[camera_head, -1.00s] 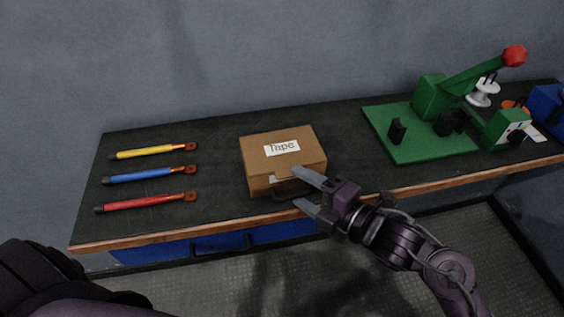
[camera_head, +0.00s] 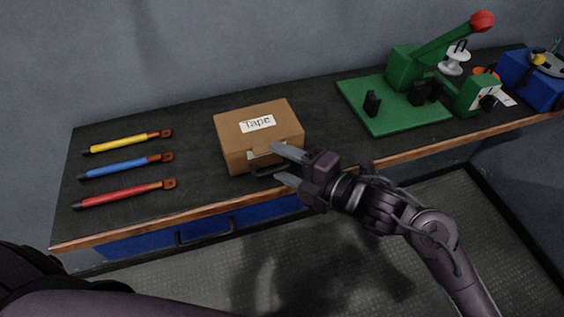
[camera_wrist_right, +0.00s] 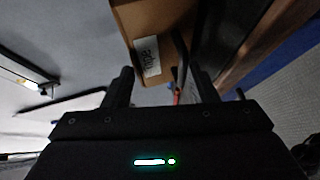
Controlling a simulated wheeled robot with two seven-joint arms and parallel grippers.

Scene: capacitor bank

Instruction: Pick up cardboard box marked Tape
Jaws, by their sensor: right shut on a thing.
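The brown cardboard box (camera_head: 243,159) has a white label reading "Tape" on its lid and a dark handle (camera_head: 268,171) on its front. It sits on the dark bench top near the front edge. My right gripper (camera_head: 275,163) reaches in from the right, with one finger above the handle and one below, shut on it. In the right wrist view the box (camera_wrist_right: 178,18) is at the top, and its handle (camera_wrist_right: 182,73) lies between the fingers of the gripper (camera_wrist_right: 163,82). My left gripper is out of view; only dark parts of my body show at lower left.
Yellow (camera_head: 118,143), blue (camera_head: 120,167) and red (camera_head: 118,196) handled tools lie left of the box. A green lever press (camera_head: 405,70) on a green base stands to the right, with a white spool (camera_head: 455,60) and blue box (camera_head: 528,82) beyond. A wall stands behind.

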